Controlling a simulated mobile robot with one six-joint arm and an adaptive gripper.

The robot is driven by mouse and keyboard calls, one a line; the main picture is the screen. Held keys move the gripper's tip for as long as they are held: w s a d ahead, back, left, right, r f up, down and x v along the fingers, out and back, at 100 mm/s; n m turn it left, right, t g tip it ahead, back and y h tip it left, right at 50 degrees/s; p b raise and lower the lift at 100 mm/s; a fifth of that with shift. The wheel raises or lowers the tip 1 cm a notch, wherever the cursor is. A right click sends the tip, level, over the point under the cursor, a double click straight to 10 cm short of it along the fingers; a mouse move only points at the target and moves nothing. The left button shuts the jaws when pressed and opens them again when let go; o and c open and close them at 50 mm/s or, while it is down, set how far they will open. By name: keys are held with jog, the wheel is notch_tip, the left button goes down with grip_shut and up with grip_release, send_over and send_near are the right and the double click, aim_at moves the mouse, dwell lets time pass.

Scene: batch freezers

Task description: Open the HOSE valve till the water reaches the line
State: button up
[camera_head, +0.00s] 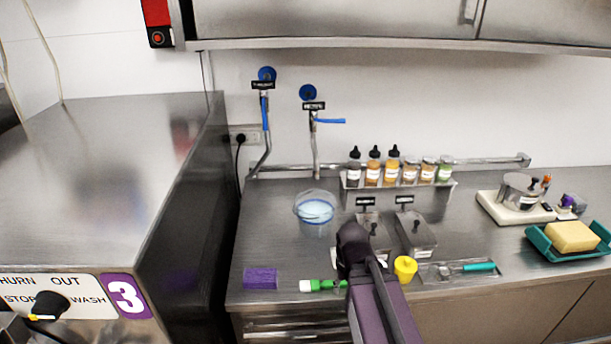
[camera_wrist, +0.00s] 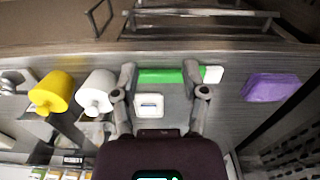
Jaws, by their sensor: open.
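Two wall taps stand at the back. The left tap (camera_head: 265,108) has its blue lever hanging down along the pipe. The right tap (camera_head: 315,125) has its blue lever sticking out to the right. Each has a small black label too blurred to read, so I cannot tell which is HOSE. A clear round container (camera_head: 315,207) with pale blue contents stands below the right tap; a level line is hard to make out. My gripper (camera_wrist: 165,80) is open and empty above the counter's front, far from the taps. My arm hides its fingers in the head view.
A green tube (camera_head: 322,286) and a purple block (camera_head: 260,278) lie near the front edge. A yellow cup (camera_head: 405,268) and lidded metal bins (camera_head: 415,235) are to the right. A bottle rack (camera_head: 400,187) stands behind. A tall steel machine (camera_head: 185,190) bounds the left.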

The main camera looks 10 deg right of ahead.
dwell(0.6)
jog(key=m+t+y+p, duration=1.1)
jog(key=t+y+p, duration=0.1)
jog(key=p, duration=0.1)
send_near(341, 121)
jog(key=v, duration=0.2)
jog(key=shift+s+d, duration=0.1)
jog(key=shift+s, duration=0.25)
jog(key=b+x, duration=0.1)
jog(key=x, duration=1.3)
jog(key=shift+d, duration=0.15)
